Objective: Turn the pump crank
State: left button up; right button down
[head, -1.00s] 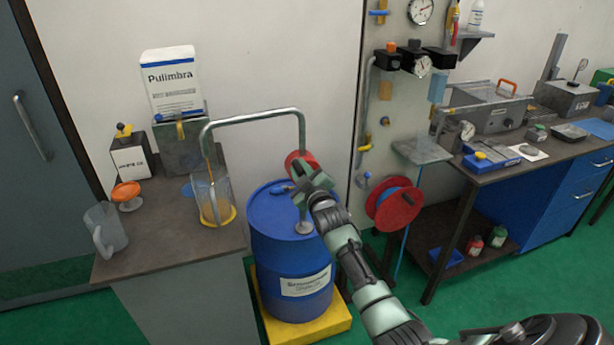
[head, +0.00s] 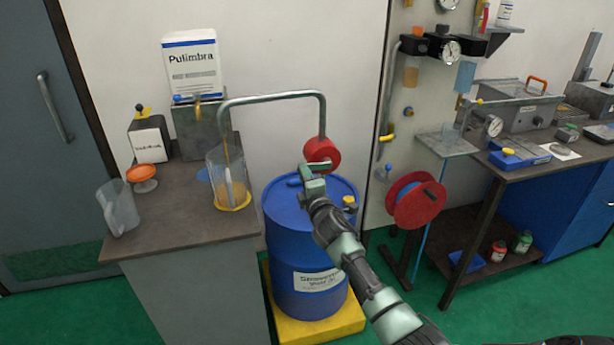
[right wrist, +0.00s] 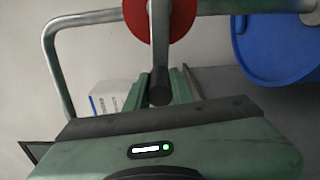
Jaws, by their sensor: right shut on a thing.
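The pump has a red round body (head: 322,151) above a blue drum (head: 288,222), with a grey pipe (head: 270,97) bending left. An amber streak shows below the pipe's end, and a clear jug (head: 222,170) there holds amber liquid. My right gripper (head: 313,176) is just below the red body. In the right wrist view, the crank's grey arm (right wrist: 161,35) comes down from the red body to a dark handle (right wrist: 160,87), and my right fingers (right wrist: 160,92) are shut around that handle. My left gripper is not in view.
A bench on the left holds an empty clear jug (head: 117,208), an orange-topped dish (head: 143,175) and a white Pulimbra container (head: 192,65). A red hose reel (head: 416,201) hangs right of the drum. The drum stands on a yellow base (head: 335,322).

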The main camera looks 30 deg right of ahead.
jog(key=d+f+n+b, duration=0.3)
jog(key=f+n+b, duration=0.2)
jog(key=f+n, duration=0.3)
jog(key=shift+s+d+n, duration=0.3)
jog(key=shift+s+n, duration=0.15)
jog(key=shift+n, duration=1.55)
jog(key=c, duration=1.2)
grip_release()
jog(key=shift+s, duration=0.1)
jog(key=v, duration=0.7)
jog(key=shift+s+p, duration=0.3)
jog(key=shift+p, duration=0.1)
